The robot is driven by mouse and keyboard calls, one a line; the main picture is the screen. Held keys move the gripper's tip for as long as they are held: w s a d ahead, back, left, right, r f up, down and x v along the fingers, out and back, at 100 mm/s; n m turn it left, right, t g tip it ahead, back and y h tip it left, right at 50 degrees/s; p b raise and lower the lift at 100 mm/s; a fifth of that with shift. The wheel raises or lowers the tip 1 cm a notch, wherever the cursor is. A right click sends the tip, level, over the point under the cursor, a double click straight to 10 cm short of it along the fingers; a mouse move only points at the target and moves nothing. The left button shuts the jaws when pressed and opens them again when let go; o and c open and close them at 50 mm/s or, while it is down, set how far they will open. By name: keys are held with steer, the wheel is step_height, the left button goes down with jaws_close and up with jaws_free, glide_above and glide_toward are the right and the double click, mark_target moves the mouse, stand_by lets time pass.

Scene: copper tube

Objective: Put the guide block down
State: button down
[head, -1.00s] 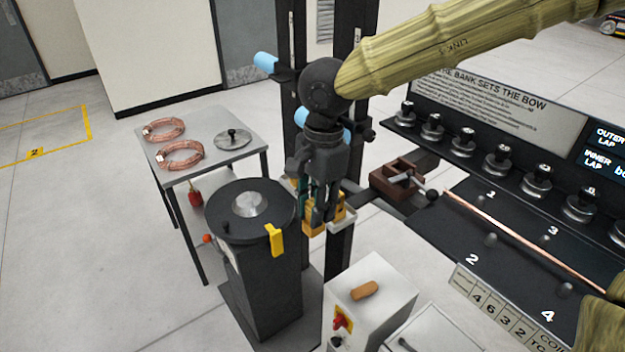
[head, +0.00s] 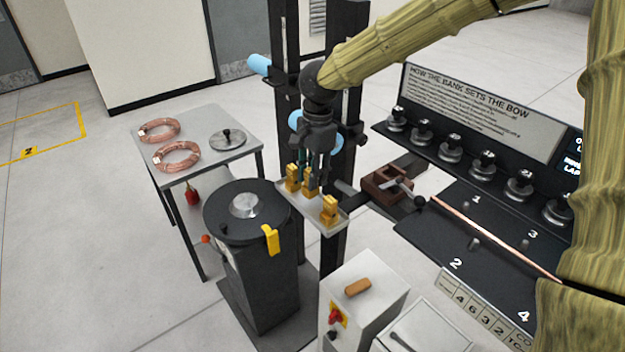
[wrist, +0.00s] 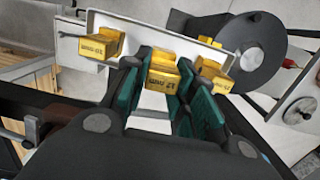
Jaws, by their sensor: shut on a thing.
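My gripper (head: 311,172) is over the pale tray (head: 325,218) on the dark upright stand. In the wrist view its green-padded fingers (wrist: 170,95) are shut on a yellow guide block (wrist: 172,76) with a printed label too blurred to read. This block is in the middle, between two other yellow blocks, one on the left (wrist: 97,46) and one on the right (wrist: 214,74). In the head view the two others stand near the tray's ends (head: 293,180), (head: 329,211).
A black round-topped pedestal (head: 215,222) with a yellow tab stands left of the tray. A table (head: 190,170) with copper coils is behind it. A brown clamp block (head: 384,183) and the black board (head: 480,235) with a copper tube are on the right. A white cabinet (head: 375,300) is in front.

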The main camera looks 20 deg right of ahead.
steer(key=shift+a+f+p, duration=0.1)
steer(key=shift+f+p, duration=0.55)
steer(key=shift+f, duration=0.8)
steer(key=shift+f, duration=0.1)
steer(key=c, duration=1.2)
jaws_free()
steer(key=shift+o, duration=0.2)
step_height(320, 180, up, 12)
steer(key=d+b, duration=0.1)
steer(key=b, duration=0.2)
steer(key=shift+w, duration=0.3)
